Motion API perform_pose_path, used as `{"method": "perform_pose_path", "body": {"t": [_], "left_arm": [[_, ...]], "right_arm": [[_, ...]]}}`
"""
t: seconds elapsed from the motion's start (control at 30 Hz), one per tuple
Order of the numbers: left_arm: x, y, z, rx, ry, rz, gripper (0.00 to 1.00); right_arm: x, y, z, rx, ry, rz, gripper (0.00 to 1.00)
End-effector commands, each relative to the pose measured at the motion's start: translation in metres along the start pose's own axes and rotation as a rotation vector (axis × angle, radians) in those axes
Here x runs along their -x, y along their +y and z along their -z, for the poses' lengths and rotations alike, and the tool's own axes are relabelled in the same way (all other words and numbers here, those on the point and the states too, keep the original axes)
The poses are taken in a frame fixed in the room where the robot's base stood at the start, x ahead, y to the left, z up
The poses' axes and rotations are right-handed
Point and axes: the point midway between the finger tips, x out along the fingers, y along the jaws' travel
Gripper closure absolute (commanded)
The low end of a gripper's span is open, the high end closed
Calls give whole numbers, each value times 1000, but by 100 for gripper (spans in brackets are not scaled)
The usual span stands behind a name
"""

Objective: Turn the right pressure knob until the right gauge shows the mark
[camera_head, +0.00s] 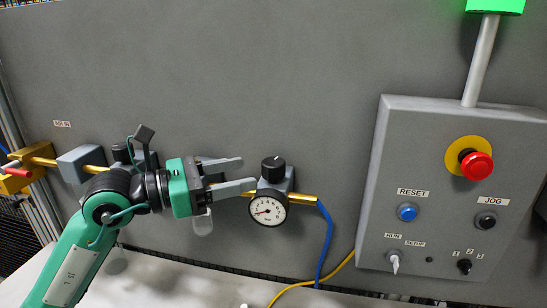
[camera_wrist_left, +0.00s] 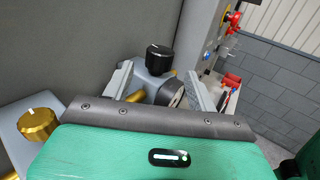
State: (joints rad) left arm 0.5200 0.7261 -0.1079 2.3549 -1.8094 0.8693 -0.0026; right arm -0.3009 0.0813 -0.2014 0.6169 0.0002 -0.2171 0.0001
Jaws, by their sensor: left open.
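The right pressure knob (camera_head: 273,168) is black and upright on a grey regulator block. It also shows in the left wrist view (camera_wrist_left: 160,58), beyond and between my fingers. The right gauge (camera_head: 267,208) is a round white dial below the knob, with a small red line at its lower left; its mark is too small to make out. In the left wrist view the gauge (camera_wrist_left: 178,94) shows nearly edge-on. My left gripper (camera_head: 249,174) is open, its two fingers pointing right at the regulator, just left of the knob. The fingers hold nothing. My right gripper is out of view.
A brass pipe (camera_head: 303,198) and blue hose (camera_head: 325,240) leave the regulator on the right. A control box (camera_head: 430,165) with a red button (camera_head: 477,166) stands farther right. Another dark knob (camera_head: 122,152) is partly behind my left arm. The grey wall lies close behind.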

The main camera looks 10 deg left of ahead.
Motion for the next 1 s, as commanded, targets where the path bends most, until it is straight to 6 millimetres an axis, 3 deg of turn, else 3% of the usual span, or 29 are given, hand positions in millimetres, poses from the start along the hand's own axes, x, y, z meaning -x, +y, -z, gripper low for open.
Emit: {"method": "perform_pose_path", "body": {"t": [0.2,0.4,0.83,1.0], "left_arm": [[-41,-1,-4,3,-1,3,42],[-66,0,-2,2,-1,1,42],[-74,0,1,0,1,0,42],[-74,0,1,0,1,0,75]], "right_arm": [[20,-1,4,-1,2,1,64],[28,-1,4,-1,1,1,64],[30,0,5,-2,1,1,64],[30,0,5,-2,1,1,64]]}}
